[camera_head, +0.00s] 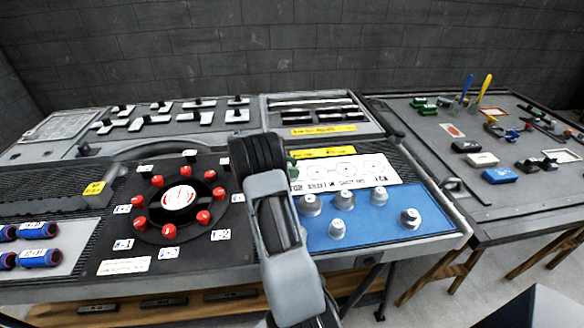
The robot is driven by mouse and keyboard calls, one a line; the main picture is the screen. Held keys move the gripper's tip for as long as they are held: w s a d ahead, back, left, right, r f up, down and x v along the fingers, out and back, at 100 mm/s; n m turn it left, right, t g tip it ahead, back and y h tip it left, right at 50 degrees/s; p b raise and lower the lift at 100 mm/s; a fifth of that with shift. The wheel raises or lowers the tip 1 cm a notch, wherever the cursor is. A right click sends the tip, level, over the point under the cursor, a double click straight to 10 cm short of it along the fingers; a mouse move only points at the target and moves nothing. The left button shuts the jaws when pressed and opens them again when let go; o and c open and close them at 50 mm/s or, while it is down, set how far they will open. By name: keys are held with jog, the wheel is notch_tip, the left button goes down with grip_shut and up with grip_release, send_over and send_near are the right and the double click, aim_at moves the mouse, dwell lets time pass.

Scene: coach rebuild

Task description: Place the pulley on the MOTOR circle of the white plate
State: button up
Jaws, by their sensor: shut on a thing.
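The white plate (345,173) lies at the back of the blue mat, just right of my gripper. It bears a row of printed circles and lettering that is too small to read surely; its left end is partly covered by my arm. My gripper (258,155) is seen from behind, at the plate's left end. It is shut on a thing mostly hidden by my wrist. A small green piece (292,165) shows at its right edge, but I cannot tell whether it belongs to the held thing. I cannot make out the pulley or its height above the plate.
Several grey knob-like parts (337,229) stand on the blue mat (375,225) in front of the plate. A black panel (150,245) with a ring of red knobs lies left of my arm. A grey side table (480,215) with tools and blocks stands right. A brick wall is behind.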

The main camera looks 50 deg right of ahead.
jog(key=o, duration=0.9)
jog(key=shift+f, duration=0.1)
jog(key=shift+o, duration=0.2)
